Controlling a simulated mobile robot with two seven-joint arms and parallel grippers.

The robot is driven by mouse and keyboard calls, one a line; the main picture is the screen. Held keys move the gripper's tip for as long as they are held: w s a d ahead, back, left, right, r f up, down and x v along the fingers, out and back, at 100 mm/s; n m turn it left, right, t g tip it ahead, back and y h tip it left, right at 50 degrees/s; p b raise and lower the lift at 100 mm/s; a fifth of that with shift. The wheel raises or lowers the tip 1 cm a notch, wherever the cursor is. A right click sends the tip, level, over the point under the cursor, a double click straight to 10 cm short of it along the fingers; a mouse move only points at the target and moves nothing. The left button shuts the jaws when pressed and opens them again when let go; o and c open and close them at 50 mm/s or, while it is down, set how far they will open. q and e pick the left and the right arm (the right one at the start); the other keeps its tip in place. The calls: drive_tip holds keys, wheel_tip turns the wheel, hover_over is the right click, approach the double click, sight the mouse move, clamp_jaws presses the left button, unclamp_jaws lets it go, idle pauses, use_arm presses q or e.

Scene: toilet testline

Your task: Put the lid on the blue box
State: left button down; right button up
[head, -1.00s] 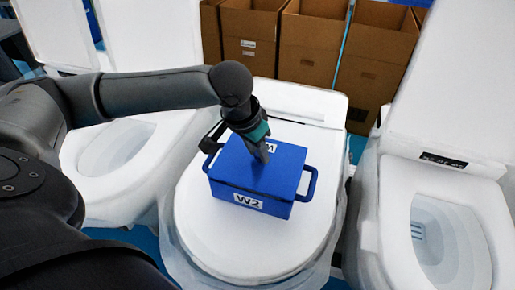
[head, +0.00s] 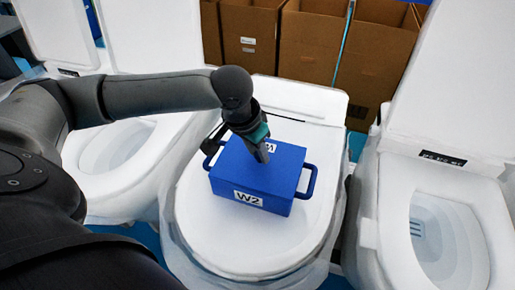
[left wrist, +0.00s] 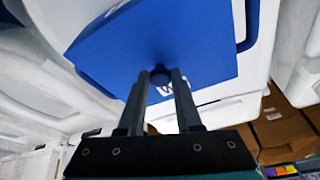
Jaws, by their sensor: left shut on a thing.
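The blue box (head: 247,198) with a white W2 label and side handles stands upright on the closed seat cover of the middle toilet. Its blue lid (head: 277,165) lies over the box top, and I see no clear gap between them. In the left wrist view the lid (left wrist: 205,50) is a flat blue plate with a small dark knob (left wrist: 160,74). My left gripper (head: 262,153) points down at the lid's middle. In the left wrist view its fingers (left wrist: 161,82) are shut on the knob. My right gripper is not in view.
The closed toilet seat cover (head: 230,245) leaves bare white room around the box. An open toilet (head: 445,240) stands at the right and another (head: 115,160) at the left. Cardboard boxes (head: 310,45) stand behind.

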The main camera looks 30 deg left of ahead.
use_arm(q)
drive_tip(key=c, duration=0.5)
unclamp_jaws()
drive_tip(key=shift+r, duration=0.1)
wheel_tip(320, 180, up, 5)
drive_tip(key=p, duration=0.6)
drive_tip(key=shift+f, duration=0.2)
drive_tip(key=shift+r, duration=1.15)
